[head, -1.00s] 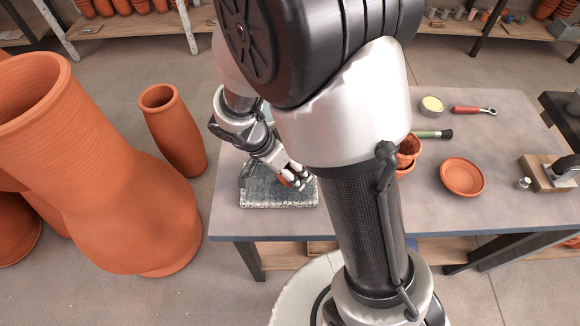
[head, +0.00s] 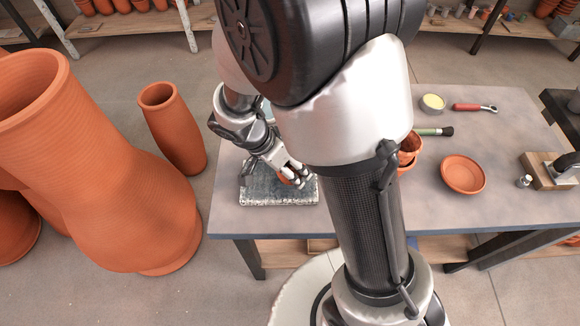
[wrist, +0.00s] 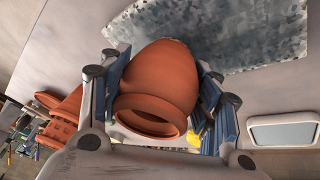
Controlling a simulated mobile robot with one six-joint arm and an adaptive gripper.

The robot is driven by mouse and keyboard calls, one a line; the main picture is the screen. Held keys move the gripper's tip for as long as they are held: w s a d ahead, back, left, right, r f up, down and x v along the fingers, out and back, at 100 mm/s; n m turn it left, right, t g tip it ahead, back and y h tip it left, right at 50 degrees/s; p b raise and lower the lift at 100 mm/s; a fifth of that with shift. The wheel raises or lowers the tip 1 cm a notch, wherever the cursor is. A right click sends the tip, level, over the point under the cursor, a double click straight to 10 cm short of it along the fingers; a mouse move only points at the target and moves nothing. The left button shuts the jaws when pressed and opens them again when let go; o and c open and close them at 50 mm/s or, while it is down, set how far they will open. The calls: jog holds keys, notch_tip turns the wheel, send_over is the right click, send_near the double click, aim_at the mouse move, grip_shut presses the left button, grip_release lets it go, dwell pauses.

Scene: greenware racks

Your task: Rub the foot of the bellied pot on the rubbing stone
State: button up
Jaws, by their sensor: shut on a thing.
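My gripper (head: 293,180) is shut on the bellied pot (wrist: 158,80), a small round terracotta pot, with one finger pad on each side of its belly. In the wrist view the pot's open mouth faces the camera and its foot points away, hidden behind the belly. The rubbing stone (head: 280,197) is a grey speckled slab on the table's left part. It also shows in the wrist view (wrist: 230,35) beyond the pot. In the head view the pot (head: 284,181) is mostly covered by the fingers, low over the stone. I cannot tell whether the foot touches it.
On the table (head: 345,222), terracotta pots (head: 406,150) are partly behind my arm. A green-handled brush (head: 434,132), yellow-filled bowl (head: 432,103), red-handled tool (head: 472,109) and terracotta dish (head: 462,174) lie to the right. Large terracotta vessels (head: 110,200) stand left of the table.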

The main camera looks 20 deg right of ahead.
jog(key=shift+f+b, duration=0.35)
jog(key=shift+b, duration=0.15)
jog(key=shift+a, duration=0.1)
jog(key=shift+w+a+b, duration=0.25)
jog(key=shift+w+a, duration=0.05)
jog(key=shift+a, duration=0.6)
jog(key=shift+w+a+b, duration=0.2)
jog(key=shift+w+a, duration=0.1)
jog(key=shift+a, duration=0.65)
jog(key=shift+w+a+b, duration=0.25)
jog(key=shift+w+a, duration=0.05)
jog(key=shift+a, duration=0.6)
jog(key=shift+s+d, duration=0.3)
jog(key=shift+d, duration=0.65)
jog(key=shift+s+d, duration=0.3)
jog(key=shift+d, duration=0.7)
jog(key=shift+s+d, duration=0.3)
jog(key=shift+d, duration=0.65)
jog(key=shift+w+a, duration=0.3)
jog(key=shift+a, duration=0.65)
jog(key=shift+w+a, duration=0.3)
jog(key=shift+a, duration=0.7)
jog(key=shift+w+a, duration=0.3)
jog(key=shift+a, duration=0.65)
jog(key=shift+s+d, duration=0.35)
jog(key=shift+d, duration=0.6)
jog(key=shift+s+d, duration=0.3)
jog(key=shift+d, duration=0.7)
jog(key=shift+s+d, duration=0.35)
jog(key=shift+d, duration=0.6)
